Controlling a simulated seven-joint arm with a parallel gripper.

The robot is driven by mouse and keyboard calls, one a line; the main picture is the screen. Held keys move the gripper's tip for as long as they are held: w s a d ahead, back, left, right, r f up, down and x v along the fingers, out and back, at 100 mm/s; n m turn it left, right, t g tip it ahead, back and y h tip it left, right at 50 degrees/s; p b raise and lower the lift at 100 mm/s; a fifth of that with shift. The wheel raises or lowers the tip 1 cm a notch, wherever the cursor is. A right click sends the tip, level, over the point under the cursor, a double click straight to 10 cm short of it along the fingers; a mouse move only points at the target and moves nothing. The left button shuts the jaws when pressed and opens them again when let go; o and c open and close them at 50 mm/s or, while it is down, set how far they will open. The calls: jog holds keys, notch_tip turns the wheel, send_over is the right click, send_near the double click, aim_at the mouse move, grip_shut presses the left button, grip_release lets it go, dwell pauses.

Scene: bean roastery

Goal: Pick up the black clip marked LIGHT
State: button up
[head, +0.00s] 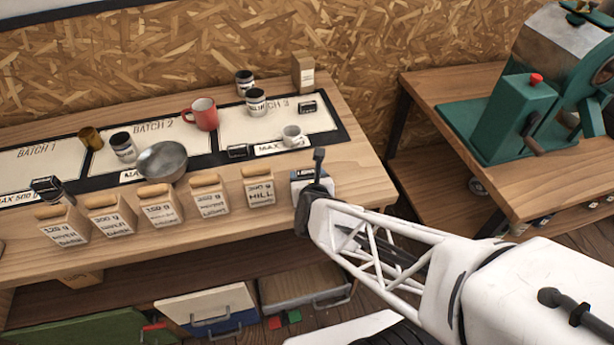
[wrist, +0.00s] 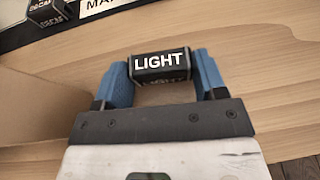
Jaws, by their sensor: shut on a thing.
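The black clip marked LIGHT (wrist: 160,66) sits between the two blue fingers of my gripper (wrist: 160,82) in the wrist view, its white lettering upright and facing the camera. One finger is at each end of the clip, and the gripper is shut on it. In the head view my gripper (head: 311,182) is at the right front part of the wooden bench (head: 345,222), right of the HILL bag. There the clip is mostly hidden by the wrist. I cannot tell whether it touches the bench top.
The HILL bag (head: 258,188) stands close on the left, in a row of several paper bags. Another black clip (head: 238,151), a white cup (head: 292,136) and a metal bowl (head: 163,161) lie behind. A green roaster (head: 510,115) stands on the right table.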

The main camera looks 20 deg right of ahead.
aim_at(308, 171)
jog(key=shift+r, duration=1.5)
jog(key=shift+s+r, duration=0.25)
jog(key=shift+s, duration=0.05)
jog(key=s+d+r, duration=0.1)
jog(key=s, duration=1.4)
jog(key=shift+s+r, duration=0.2)
